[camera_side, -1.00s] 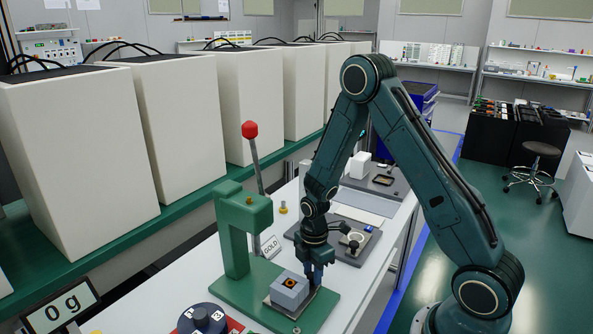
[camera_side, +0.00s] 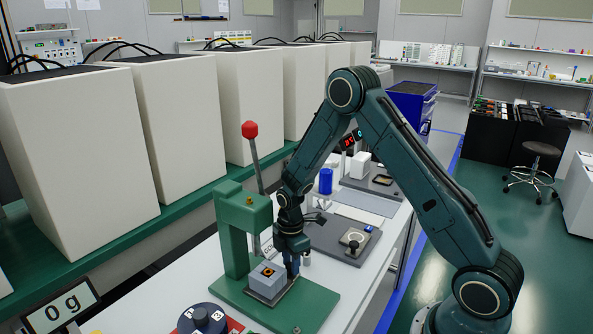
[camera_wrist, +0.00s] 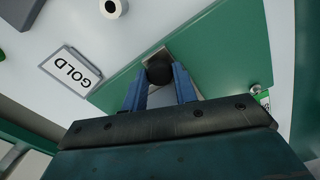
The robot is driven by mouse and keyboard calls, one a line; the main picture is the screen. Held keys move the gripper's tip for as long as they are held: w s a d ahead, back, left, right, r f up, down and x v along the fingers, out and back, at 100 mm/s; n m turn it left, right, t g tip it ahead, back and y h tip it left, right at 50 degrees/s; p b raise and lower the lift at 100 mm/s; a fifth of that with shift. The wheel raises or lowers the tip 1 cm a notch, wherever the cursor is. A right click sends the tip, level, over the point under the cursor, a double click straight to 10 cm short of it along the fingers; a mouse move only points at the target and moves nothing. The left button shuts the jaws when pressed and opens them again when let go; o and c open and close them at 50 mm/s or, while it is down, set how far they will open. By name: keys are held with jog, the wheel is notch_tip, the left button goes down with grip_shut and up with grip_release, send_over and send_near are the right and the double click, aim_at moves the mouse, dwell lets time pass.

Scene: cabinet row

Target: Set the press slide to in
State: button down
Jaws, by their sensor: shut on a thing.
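The green press (camera_side: 246,210) stands on a green base, with a red-knobbed lever (camera_side: 250,131) tilted up. Its slide carries a grey block (camera_side: 266,285) with a dark, orange-rimmed hole in the top. The block sits near the press column, low in front of the overhanging head; I cannot tell if it is fully under it. My gripper (camera_side: 291,273) points down at the slide's right end. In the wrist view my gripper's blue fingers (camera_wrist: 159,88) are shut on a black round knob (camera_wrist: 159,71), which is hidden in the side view.
A grey plate with a round fixture (camera_side: 354,239) lies behind, with a blue cylinder (camera_side: 326,181) farther back. A dark round dial (camera_side: 203,319) and a 0g display (camera_side: 58,305) are at front left.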

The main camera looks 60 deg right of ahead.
jog(key=shift+w, duration=0.1)
jog(key=c, duration=1.1)
grip_release()
jog(key=shift+s, duration=0.9)
jog(key=s, duration=0.5)
jog(key=shift+s, duration=0.1)
notch_tip(320, 180, up, 14)
jog(key=f, duration=0.1)
jog(key=s+a+r+m+t, duration=0.1)
jog(key=s+a+r+m, duration=0.1)
jog(key=r, duration=0.4)
jog(key=s+a+r+m+t, duration=0.1)
jog(key=s+a+r+m, duration=0.2)
jog(key=s+r, duration=0.3)
jog(key=shift+r+m+t, duration=0.3)
jog(key=shift+m+t, duration=0.1)
jog(key=shift+m, duration=0.4)
